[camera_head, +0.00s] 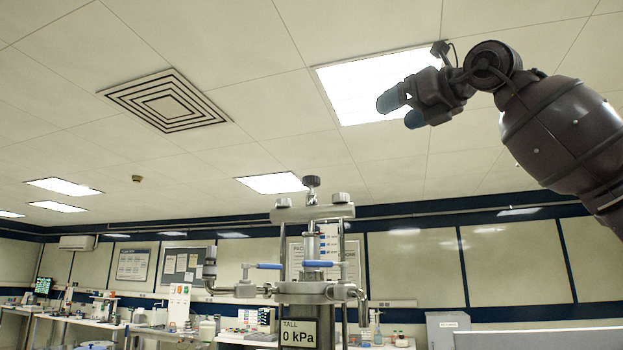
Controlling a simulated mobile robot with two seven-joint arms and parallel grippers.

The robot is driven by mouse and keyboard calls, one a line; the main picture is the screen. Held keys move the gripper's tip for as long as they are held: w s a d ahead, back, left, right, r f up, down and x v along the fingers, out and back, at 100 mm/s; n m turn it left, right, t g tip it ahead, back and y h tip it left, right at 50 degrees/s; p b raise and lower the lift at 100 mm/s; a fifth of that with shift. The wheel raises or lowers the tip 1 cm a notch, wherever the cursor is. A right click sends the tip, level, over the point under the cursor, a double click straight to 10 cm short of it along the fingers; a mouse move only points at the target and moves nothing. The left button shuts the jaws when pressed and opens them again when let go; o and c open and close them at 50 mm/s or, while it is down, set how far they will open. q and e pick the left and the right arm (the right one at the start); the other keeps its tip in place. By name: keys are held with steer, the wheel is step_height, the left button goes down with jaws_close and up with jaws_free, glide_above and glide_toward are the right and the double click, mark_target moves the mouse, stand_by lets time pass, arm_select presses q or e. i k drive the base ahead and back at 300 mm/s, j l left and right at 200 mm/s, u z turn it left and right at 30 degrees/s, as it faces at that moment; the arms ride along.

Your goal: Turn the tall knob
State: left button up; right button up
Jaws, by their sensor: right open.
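A metal column apparatus (312,244) stands upright at the lower middle, with a display (298,334) reading "TALL 0 kPa". A dark round knob (312,182) sits on top of its crossbar (312,213). Smaller knobs show at the crossbar's left (283,203) and right (340,198). My right gripper (403,109) is at the upper right, open and empty, with blue-tipped fingers pointing left. In the picture it is above and right of the top knob, clearly apart from it. My left gripper is not in view.
Two blue-handled levers (318,264) stick out of the column below the crossbar. A bent pipe (210,270) reaches out to its left. Benches with lab equipment (180,305) line the back. A grey box (447,325) stands at lower right. The space between gripper and column looks clear.

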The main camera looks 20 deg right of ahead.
mark_target(310, 182)
steer(key=i, duration=0.95)
